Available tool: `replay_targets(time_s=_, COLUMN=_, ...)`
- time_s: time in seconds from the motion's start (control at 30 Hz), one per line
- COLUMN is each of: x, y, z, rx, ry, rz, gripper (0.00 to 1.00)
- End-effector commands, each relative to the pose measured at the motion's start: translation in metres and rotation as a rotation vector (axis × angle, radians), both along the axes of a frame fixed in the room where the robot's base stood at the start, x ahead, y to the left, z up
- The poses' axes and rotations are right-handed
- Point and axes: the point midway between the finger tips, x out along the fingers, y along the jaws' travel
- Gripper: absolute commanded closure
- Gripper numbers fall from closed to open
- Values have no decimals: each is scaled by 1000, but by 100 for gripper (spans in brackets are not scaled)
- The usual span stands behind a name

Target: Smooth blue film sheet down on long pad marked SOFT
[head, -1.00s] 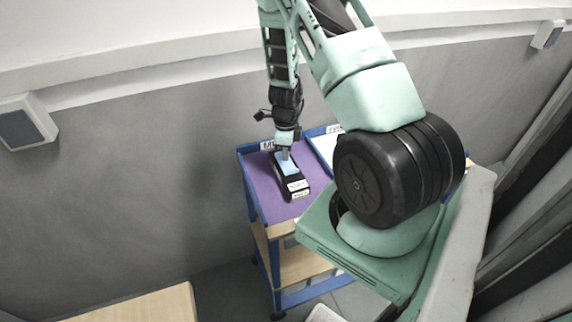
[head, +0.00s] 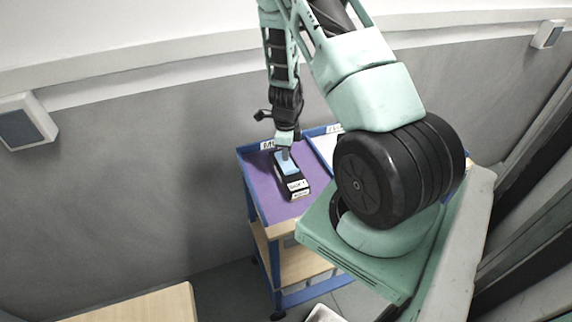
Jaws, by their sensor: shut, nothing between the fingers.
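The long pad (head: 294,188) is a black block with white labels at its near end, lying on the purple top of a blue-framed cart. The label wording is hard to read. The light blue film sheet (head: 288,167) lies on the far part of the pad's upper face. My gripper (head: 285,155) is shut and points down at the film's far part, with its fingertips at or just above the sheet. I cannot tell whether they touch. The fingers hide a small part of the film.
The cart's purple top (head: 262,190) is clear around the pad. A white surface (head: 324,148) shows on the cart's right, partly hidden by my arm. A wooden tabletop (head: 145,306) stands at the lower left. A grey wall (head: 130,200) rises behind.

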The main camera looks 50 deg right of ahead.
Motion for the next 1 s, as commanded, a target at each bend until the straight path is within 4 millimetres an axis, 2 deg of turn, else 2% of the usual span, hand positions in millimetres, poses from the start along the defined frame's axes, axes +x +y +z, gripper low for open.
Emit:
replay_targets(time_s=0.5, x=0, y=0, z=-16, rx=0, ry=0, rz=0, gripper=100)
replay_targets(time_s=1.0, x=0, y=0, z=-15, rx=0, ry=0, rz=0, gripper=100)
